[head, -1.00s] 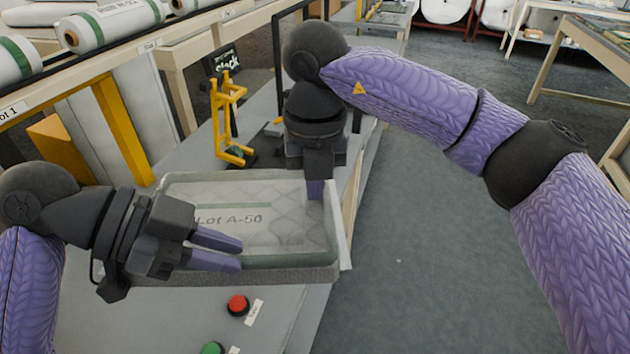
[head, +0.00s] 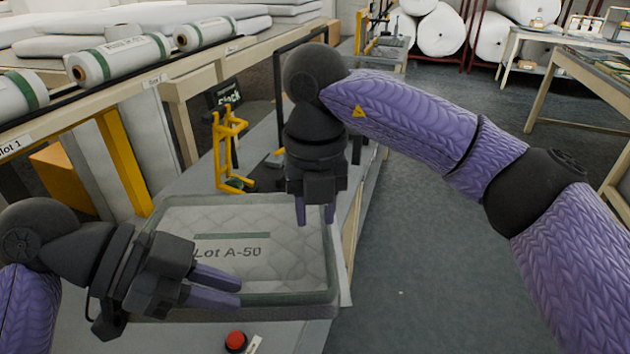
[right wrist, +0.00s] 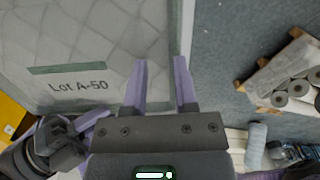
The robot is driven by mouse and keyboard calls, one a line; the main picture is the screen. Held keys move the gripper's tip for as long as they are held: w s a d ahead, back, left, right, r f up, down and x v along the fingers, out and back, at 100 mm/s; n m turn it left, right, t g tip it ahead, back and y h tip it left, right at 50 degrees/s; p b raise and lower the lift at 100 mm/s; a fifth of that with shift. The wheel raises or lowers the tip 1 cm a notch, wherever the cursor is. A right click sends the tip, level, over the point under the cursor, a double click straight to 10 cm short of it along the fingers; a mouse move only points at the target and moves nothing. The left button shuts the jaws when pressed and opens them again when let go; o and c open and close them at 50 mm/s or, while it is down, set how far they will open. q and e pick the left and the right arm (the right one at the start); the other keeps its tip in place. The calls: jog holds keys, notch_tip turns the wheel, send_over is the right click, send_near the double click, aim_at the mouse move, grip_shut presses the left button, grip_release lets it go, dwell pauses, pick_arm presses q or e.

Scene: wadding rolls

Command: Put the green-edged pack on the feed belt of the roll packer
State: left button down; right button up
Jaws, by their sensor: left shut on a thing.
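The green-edged pack (head: 290,262) is a quilted, pale bundle with a green strip along its near edge and the print "Lot A-50". It lies flat below my grippers; it also shows in the right wrist view (right wrist: 100,55). My left gripper (head: 238,290) is at its near left part, shut on the pack; the exact grip is partly hidden by the fingers. My right gripper (head: 315,218) points down over its far right side.
A red button (head: 235,341) sits on the grey bench in front of the pack. A yellow stand (head: 230,150) and a dark sign stand behind it. A shelf with green-banded rolls (head: 120,58) runs along the left. The floor (head: 430,260) at right is clear.

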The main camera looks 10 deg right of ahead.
aim_at(248, 280)
notch_tip(248, 280, up, 10)
pick_arm(q)
jog(key=w+d+f+m+g, duration=0.2)
jog(key=m, duration=0.1)
jog(key=d+f+m+g+y, duration=0.1)
jog(key=g, duration=0.1)
jog(key=shift+w+f+m, duration=0.3)
jog(key=shift+w, duration=0.1)
pick_arm(e)
jog(key=s+d+f+m, duration=0.3)
jog(key=s+d+m, duration=0.1)
jog(key=d+m, duration=0.15)
notch_tip(248, 280, down, 12)
jog(key=shift+n, duration=0.35)
jog(key=shift+w+r, duration=0.1)
jog(key=shift+r, duration=0.05)
grip_shut()
pick_arm(q)
jog(key=c, duration=0.6)
grip_release()
jog(key=shift+o, duration=0.2)
jog(key=shift+a+r, duration=0.1)
jog(key=shift+a, duration=0.05)
pick_arm(e)
jog(key=shift+d, duration=0.1)
